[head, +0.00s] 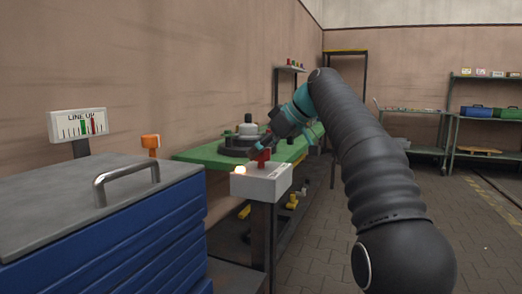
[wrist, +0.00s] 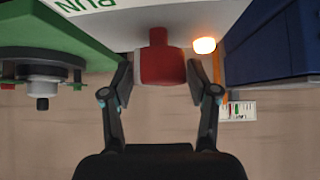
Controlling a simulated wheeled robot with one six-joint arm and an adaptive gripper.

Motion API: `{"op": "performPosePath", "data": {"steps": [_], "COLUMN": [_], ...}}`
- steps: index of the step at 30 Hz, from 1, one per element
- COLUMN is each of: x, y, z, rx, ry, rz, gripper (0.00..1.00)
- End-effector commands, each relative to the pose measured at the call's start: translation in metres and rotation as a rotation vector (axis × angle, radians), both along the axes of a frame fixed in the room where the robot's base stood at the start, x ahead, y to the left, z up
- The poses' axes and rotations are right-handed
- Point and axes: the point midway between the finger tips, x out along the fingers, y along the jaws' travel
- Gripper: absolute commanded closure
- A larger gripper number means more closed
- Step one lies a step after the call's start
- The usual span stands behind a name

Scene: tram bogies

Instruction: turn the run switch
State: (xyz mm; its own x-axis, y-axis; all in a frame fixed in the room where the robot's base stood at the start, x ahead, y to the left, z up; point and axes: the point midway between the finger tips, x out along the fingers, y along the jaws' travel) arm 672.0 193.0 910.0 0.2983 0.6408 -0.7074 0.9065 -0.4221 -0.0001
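The run switch is a red knob (wrist: 162,62) on a white box (head: 262,184); in the head view the knob (head: 263,156) stands on top of the box. In the wrist view the box face (wrist: 120,12) carries the green letters "RUN". A lit lamp (wrist: 204,45) is beside the knob, and it also glows in the head view (head: 240,170). My gripper (wrist: 160,82) is open, with one finger on each side of the knob. A small gap shows between each finger and the knob. In the head view my gripper is small and partly merges with the knob.
A blue drawer cabinet (head: 110,235) with a metal handle is at the front left. A "LINE UP" gauge (head: 78,124) and an orange knob (head: 150,142) are behind it. A green bench (head: 210,152) with a grey part (head: 240,140) lies beyond the box. Floor at right is clear.

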Motion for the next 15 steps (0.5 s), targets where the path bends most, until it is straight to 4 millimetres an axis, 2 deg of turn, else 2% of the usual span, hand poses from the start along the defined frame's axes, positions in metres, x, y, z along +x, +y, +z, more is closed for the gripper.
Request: {"op": "performPosePath", "data": {"steps": [1, 4, 15], "x": [0.0, -0.0001, -0.0011], "y": [-0.0001, 0.0, 0.0005], "z": [0.0001, 0.0001, 0.0001], "rx": [0.0, 0.0, 0.001], "ry": [0.0, 0.0, 0.0], "rz": [0.0, 0.0, -0.041], "gripper": [0.62, 0.87, 0.87]}}
